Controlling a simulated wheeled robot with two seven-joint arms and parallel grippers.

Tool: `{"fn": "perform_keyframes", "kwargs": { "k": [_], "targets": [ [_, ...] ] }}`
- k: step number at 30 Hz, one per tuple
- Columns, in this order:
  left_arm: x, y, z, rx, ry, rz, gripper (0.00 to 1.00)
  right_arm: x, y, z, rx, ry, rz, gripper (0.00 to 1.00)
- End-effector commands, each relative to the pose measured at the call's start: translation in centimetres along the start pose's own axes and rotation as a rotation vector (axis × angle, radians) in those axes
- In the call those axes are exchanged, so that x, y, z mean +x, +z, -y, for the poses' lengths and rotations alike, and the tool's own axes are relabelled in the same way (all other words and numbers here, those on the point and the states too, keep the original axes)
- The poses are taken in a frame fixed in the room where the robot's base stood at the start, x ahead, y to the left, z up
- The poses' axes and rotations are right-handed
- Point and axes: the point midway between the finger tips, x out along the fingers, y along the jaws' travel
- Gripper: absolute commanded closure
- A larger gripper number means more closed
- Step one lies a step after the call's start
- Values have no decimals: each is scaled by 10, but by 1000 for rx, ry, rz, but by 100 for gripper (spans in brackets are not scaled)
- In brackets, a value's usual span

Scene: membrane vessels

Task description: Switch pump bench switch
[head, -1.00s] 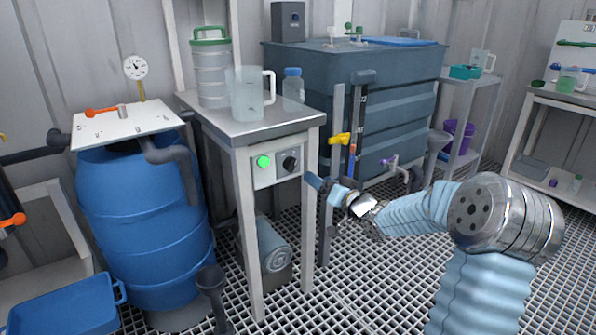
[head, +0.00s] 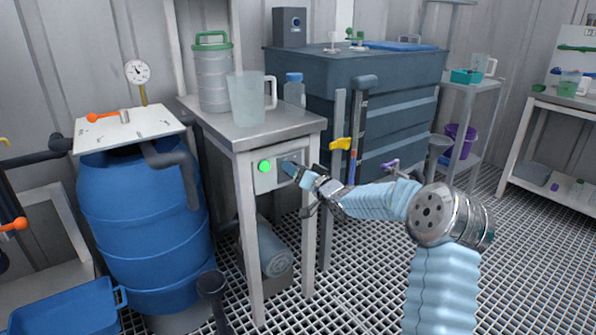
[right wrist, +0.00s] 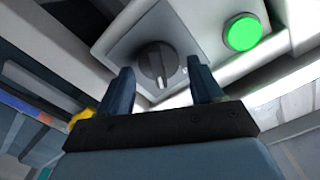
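The pump bench switch (right wrist: 157,64) is a dark round knob on a grey plate, with a pale mark near its lower end in the right wrist view. My left gripper is out of view.
The pump bench (head: 270,135) carries a clear jug (head: 248,100), a green-lidded canister (head: 213,75) and a blue-capped bottle (head: 294,90). A blue barrel (head: 145,230) stands left. A yellow-handled valve (head: 340,144) and a large dark tank (head: 400,125) stand right.

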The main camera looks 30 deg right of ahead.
Motion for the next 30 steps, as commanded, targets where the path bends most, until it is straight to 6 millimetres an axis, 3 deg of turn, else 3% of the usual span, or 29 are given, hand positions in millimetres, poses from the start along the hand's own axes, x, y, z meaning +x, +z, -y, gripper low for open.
{"fn": "perform_keyframes", "kwargs": {
  "k": [1,9,20,30],
  "targets": [
    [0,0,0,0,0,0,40,0,0,0,0,0,0,43],
    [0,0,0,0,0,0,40,0,0,0,0,0,0,82],
    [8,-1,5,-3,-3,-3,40,0,2,-1,-68,1,0,82],
    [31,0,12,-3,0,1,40,0,4,0,-328,0,-1,82]
  ]
}}
